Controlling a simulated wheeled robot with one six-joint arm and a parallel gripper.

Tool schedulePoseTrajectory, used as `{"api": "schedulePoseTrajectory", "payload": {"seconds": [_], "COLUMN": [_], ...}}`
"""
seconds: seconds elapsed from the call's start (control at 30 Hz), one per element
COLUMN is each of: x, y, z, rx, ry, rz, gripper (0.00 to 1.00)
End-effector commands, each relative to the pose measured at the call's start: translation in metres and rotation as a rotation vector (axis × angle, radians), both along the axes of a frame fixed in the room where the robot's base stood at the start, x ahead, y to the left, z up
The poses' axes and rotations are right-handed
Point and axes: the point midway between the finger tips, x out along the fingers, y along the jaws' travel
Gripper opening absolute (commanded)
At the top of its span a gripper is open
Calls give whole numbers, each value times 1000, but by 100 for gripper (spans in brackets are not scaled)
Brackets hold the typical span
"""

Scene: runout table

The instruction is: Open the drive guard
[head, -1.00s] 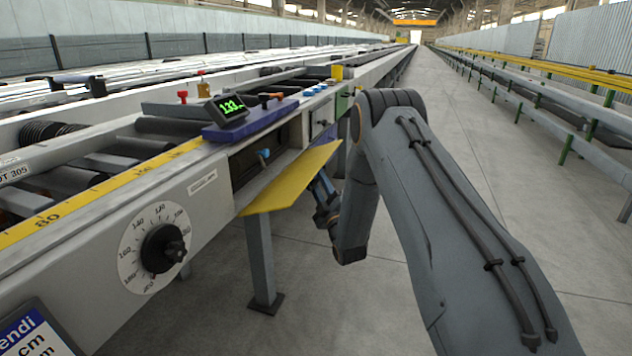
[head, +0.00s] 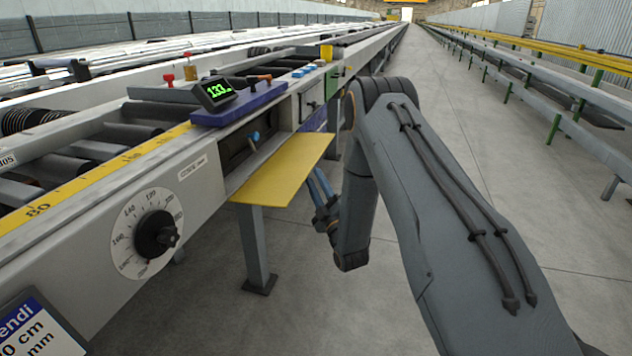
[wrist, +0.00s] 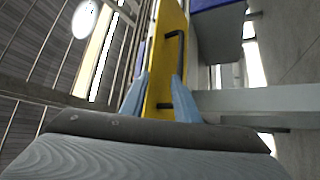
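The drive guard (head: 285,170) is a yellow panel on the side of the grey runout table. It stands swung out from below a dark opening (head: 240,148), nearly level and sloping outward. In the wrist view the yellow guard (wrist: 163,60) is seen nearly edge-on, with a black bar handle (wrist: 181,48) on it. My gripper (wrist: 160,80) has its two blue fingers spread apart, one on each side of the handle's near post; the right finger covers part of the bar. Contact cannot be told. In the head view my gripper (head: 318,185) is below the guard, its tips hidden.
A graduated dial with a black knob (head: 157,235) is on the table side. A green display (head: 217,93) sits above the opening. A grey table leg (head: 255,250) stands under the guard. The floor aisle (head: 480,180) to the right is clear.

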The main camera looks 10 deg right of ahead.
Motion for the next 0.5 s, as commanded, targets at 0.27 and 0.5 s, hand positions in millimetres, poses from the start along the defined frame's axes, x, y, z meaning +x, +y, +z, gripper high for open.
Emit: {"api": "schedulePoseTrajectory", "payload": {"seconds": [0.27, 0.5], "x": [-11, -20], "y": [8, 13], "z": [-13, -25], "rx": [0, 0], "ry": [2, 3], "rz": [1, 2], "gripper": [28, 28]}}
